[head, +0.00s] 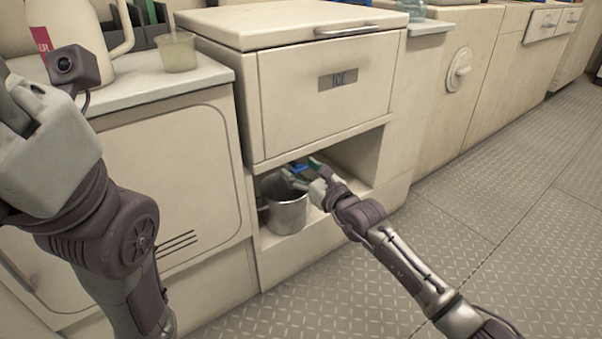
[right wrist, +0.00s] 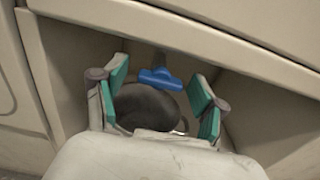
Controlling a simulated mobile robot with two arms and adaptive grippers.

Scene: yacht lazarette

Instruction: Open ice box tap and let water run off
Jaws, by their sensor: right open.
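The ice box (head: 325,85) is a cream cabinet with a lid and a small plate on its front. Below it is an open recess. The blue tap (right wrist: 161,79) hangs in the recess and also shows in the head view (head: 299,168). A metal pail (head: 287,212) stands under the tap; its dark inside (right wrist: 147,105) shows in the right wrist view. My right gripper (head: 298,176) is open at the recess, with its fingers (right wrist: 158,92) on either side of the tap in the picture, apart from it. I cannot see whether water runs. My left arm is at the left; its fingertips are not in view.
A counter (head: 150,82) at the left holds a clear cup (head: 177,52) and a large white jug (head: 75,25). The recess has side walls and an upper edge close around my right gripper. The patterned floor (head: 500,200) at the right is clear.

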